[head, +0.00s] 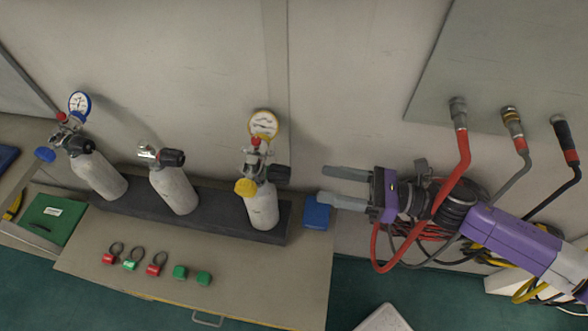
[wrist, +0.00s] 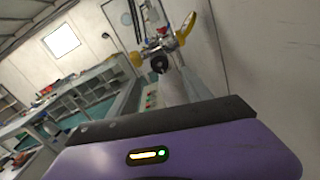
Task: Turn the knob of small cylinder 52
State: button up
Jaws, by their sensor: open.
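Three small grey cylinders stand tilted in a dark rack (head: 215,213) against the wall. I cannot read which is number 52. My gripper (head: 324,186) is open and empty, right of the right cylinder and apart from it. The wrist view shows that cylinder's knob (wrist: 158,64) ahead.
A blue block (head: 316,213) lies right of the rack, below my gripper. Several red and green tags (head: 156,268) lie on the bench front. Red, grey and black hoses (head: 464,152) hang from a wall panel at right, close to my arm.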

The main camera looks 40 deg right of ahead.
aim_at(290, 177)
jog(key=shift+p+x, duration=1.1)
jog(key=shift+x, duration=2.8)
jog(key=shift+a, duration=0.1)
grip_shut()
